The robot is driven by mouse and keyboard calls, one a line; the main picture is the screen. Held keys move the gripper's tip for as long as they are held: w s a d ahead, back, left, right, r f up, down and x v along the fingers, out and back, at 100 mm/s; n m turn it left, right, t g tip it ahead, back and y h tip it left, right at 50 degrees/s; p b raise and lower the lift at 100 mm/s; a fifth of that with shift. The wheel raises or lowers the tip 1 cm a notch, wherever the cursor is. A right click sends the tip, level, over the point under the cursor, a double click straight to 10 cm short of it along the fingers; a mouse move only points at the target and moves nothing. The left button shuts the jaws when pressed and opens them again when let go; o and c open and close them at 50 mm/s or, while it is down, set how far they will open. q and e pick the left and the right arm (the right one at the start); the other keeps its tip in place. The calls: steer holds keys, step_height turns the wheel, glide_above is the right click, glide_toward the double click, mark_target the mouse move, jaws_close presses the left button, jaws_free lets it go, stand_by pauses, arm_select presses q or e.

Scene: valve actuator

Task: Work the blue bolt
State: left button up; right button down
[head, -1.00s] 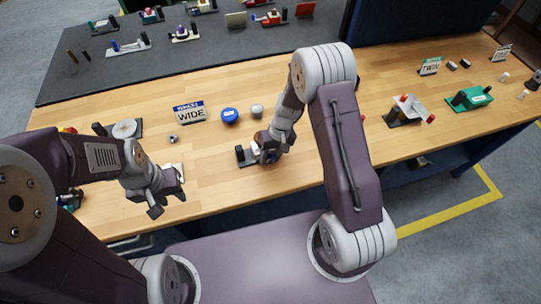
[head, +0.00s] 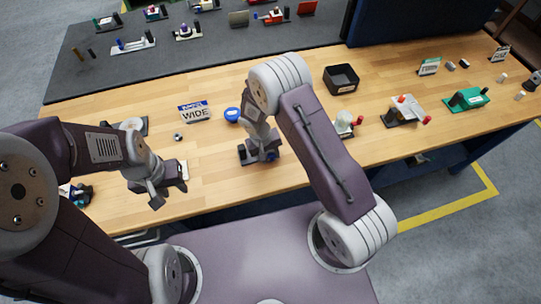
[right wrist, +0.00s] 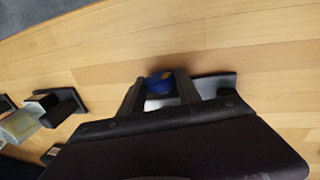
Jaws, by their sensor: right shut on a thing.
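The blue bolt (right wrist: 160,83) shows between the two dark fingers of my right gripper (right wrist: 160,92) in the right wrist view. It has a small yellowish mark on top and a white part just below it. My right gripper is shut on the bolt, at a small dark-based fixture (head: 247,155) near the table's front edge. In the head view my right gripper (head: 264,152) hides most of this fixture, and a bit of blue shows at its fingers. My left gripper (head: 158,193) is open and empty, over the table's front left part.
A blue round piece (head: 232,114) and a "WIDE" sign (head: 194,111) stand behind the fixture. A black open bin (head: 341,78) is at the back.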

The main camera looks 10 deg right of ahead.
arm_select(q)
steer(key=shift+f+b, duration=0.75)
steer(key=shift+f, duration=0.45)
arm_select(e)
steer(key=shift+h, duration=0.6)
steer(key=c, duration=1.1)
jaws_free()
arm_select(q)
steer(key=shift+f+b, duration=0.75)
arm_select(e)
steer(key=v, duration=0.9)
steer(key=shift+s, duration=0.1)
